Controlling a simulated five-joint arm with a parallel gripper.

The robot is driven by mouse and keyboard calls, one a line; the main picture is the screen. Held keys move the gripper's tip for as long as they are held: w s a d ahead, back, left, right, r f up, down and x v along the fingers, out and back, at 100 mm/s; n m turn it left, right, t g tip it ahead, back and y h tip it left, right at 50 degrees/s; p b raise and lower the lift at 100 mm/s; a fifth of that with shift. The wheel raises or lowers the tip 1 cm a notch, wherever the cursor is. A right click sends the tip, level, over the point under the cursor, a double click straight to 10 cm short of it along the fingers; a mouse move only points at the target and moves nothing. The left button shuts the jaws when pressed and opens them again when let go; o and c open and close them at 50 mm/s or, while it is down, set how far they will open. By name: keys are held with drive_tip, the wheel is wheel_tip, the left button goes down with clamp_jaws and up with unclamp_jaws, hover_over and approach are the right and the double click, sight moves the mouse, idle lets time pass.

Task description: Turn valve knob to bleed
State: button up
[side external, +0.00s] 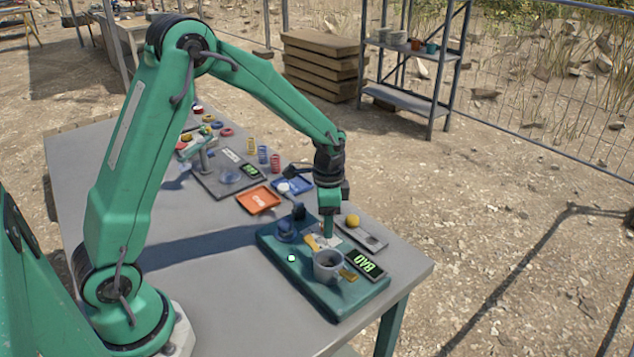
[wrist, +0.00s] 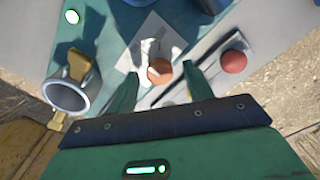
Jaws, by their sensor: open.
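My gripper (side external: 328,232) points down over the teal panel (side external: 297,272). In the wrist view its two green fingers (wrist: 160,73) are apart, with a small round orange-brown knob-like piece (wrist: 159,68) showing between them, over a pale label plate (wrist: 148,42). I cannot tell whether the fingers touch it. In the side view this piece is hidden by the gripper, and I cannot read any bleed mark. A grey cup-shaped part (side external: 326,266) with yellow pieces on two sides stands beside it; it also shows in the wrist view (wrist: 68,97).
A lit display (side external: 366,264) lies right of the cup. A plate with a ball (side external: 352,221) is behind it. A blue fitting (side external: 286,232) stands on the panel's left. Orange (side external: 258,200) and blue trays sit farther back.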

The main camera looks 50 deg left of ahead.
drive_tip(key=shift+f, duration=0.15)
drive_tip(key=c, duration=1)
drive_tip(key=shift+n, duration=0.4)
drive_tip(key=n, duration=0.9)
drive_tip(key=o, duration=1)
